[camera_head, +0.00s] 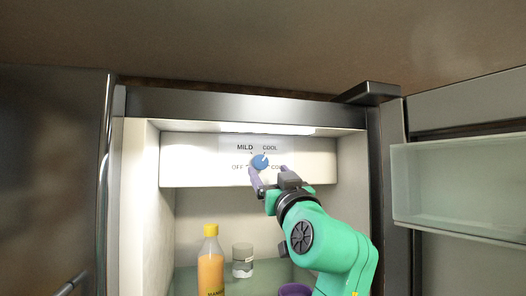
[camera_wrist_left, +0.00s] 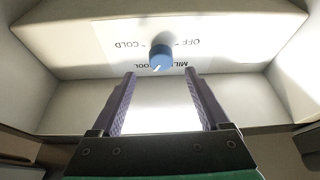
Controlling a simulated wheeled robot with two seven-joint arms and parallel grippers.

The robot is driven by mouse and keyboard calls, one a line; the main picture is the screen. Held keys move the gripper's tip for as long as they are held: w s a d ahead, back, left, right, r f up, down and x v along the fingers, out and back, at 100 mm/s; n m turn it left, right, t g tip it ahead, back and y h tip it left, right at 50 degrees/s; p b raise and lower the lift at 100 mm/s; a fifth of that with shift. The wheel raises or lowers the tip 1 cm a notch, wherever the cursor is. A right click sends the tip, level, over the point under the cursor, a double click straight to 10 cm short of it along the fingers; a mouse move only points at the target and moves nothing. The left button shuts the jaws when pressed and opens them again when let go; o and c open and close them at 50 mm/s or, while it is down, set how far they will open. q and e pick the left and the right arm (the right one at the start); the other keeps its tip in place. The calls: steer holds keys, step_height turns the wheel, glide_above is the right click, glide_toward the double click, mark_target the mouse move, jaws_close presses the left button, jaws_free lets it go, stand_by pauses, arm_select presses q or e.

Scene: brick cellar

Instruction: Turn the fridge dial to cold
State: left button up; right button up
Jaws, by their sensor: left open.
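The blue fridge dial (camera_head: 260,162) sits on the white control panel (camera_head: 200,172) at the top of the open fridge. The dial's white mark points up and right, towards COOL. My left gripper (camera_head: 269,173) is open, its purple fingers just below and to the right of the dial. In the left wrist view the dial (camera_wrist_left: 161,57) stands just beyond and between the fingertips (camera_wrist_left: 160,73), with no contact visible. My right gripper is not in view.
The open fridge door with a clear bin (camera_head: 455,185) is at the right.

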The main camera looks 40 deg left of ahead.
mark_target(262, 162)
arm_select(q)
steer(key=p+x, duration=0.2)
steer(key=x, duration=0.3)
steer(key=shift+a+r+p, duration=0.25)
steer(key=shift+a+p, duration=0.05)
steer(key=shift+w+a+f, duration=0.1)
steer(key=shift+w+a, duration=0.1)
steer(key=shift+a, duration=0.1)
steer(key=shift+d, duration=0.15)
steer(key=shift+c, duration=0.3)
jaws_close()
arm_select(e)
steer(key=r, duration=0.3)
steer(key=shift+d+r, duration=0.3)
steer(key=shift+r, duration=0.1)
